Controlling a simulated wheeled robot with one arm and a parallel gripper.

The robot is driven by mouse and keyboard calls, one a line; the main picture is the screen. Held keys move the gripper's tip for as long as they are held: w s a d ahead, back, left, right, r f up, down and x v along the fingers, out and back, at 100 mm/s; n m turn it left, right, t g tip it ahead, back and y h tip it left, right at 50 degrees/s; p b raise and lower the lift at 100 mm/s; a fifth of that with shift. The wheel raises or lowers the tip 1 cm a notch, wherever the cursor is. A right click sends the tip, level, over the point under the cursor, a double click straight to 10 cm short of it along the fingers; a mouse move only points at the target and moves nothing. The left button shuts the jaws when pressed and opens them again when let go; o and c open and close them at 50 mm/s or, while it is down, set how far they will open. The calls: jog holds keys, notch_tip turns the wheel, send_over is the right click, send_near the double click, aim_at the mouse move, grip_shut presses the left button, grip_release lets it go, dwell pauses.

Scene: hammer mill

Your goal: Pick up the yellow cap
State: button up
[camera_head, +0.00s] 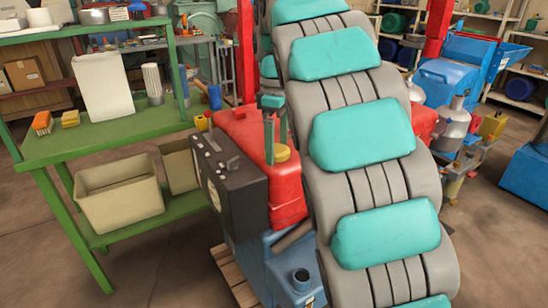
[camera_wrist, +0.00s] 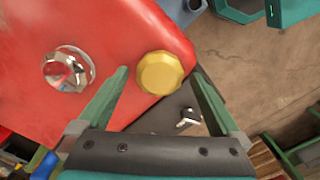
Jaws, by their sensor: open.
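The yellow cap (camera_wrist: 160,73) is round with a faceted edge and sits on the red housing (camera_wrist: 95,35) of the machine, near its edge. It also shows in the head view (camera_head: 282,154), partly behind a finger. My gripper (camera_wrist: 160,80) is open, with its green fingers on either side of the cap in the wrist view. The cap appears between the fingertips with gaps on both sides. In the head view my gripper (camera_head: 274,148) points down over the red housing (camera_head: 245,125). I cannot tell the exact height of the fingertips relative to the cap.
A shiny metal knob (camera_wrist: 67,69) stands left of the cap on the red housing. A dark control panel (camera_head: 232,180) is on the machine's front. A green workbench (camera_head: 130,130) with bins stands to the left. My own arm hides much of the middle.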

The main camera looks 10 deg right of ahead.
jog(key=c, duration=1.3)
